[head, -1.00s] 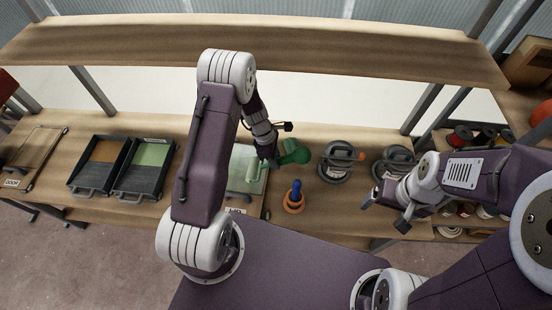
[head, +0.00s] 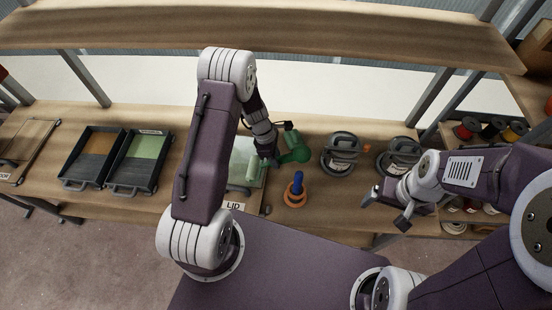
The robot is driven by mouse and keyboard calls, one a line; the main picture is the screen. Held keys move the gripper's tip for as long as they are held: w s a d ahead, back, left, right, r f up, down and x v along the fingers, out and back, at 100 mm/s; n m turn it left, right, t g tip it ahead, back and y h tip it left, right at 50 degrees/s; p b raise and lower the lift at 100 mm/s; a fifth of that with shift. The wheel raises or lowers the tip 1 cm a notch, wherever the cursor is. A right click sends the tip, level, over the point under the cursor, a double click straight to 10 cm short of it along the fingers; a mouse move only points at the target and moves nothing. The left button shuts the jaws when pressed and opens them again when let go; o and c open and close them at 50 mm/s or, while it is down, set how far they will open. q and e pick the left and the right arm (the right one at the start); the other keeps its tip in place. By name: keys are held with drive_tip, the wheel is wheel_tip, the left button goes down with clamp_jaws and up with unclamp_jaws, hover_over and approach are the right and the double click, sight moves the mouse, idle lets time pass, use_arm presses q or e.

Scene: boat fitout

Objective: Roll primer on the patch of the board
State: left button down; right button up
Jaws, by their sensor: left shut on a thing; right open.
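My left gripper (head: 270,160) is shut on a roller with a green handle (head: 294,149). Its pale green sleeve (head: 256,169) is over the board labelled LID (head: 254,204). A pale grey-green patch (head: 242,152) shows on this board, partly hidden behind my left arm. I cannot tell whether the sleeve touches the patch. A dark tray with light green primer (head: 147,147) stands to the left, with a dark tray of orange-brown content (head: 98,144) beside it. My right gripper (head: 384,205) is open and empty near the front right of the bench.
A blue-handled tool with an orange ring base (head: 296,191) stands right of the LID board. Two grey round tools (head: 341,155) (head: 399,157) stand further right. A board labelled DOOR (head: 27,147) lies at the far left. A wooden shelf (head: 300,38) spans above the bench.

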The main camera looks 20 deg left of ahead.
sight(283, 163)
use_arm(q)
drive_tip(key=shift+f+b, duration=0.85)
drive_tip(key=shift+f, duration=0.15)
drive_tip(key=shift+w+d+r+p, duration=0.1)
drive_tip(key=shift+d+p, duration=0.1)
drive_tip(key=shift+d, duration=0.35)
drive_tip(key=shift+w+d+r+p, duration=0.1)
drive_tip(key=shift+d+p, duration=0.1)
drive_tip(key=shift+d, duration=0.5)
drive_tip(key=shift+s+a+f, duration=0.1)
drive_tip(key=shift+s+a, duration=0.05)
drive_tip(key=shift+a, duration=0.55)
drive_tip(key=shift+s+a+f, duration=0.1)
drive_tip(key=shift+a, duration=0.55)
wheel_tip(283, 163, up, 8)
drive_tip(key=p, duration=0.7)
drive_tip(key=shift+w+r, duration=0.1)
drive_tip(key=shift+r, duration=0.1)
drive_tip(key=shift+f, duration=0.2)
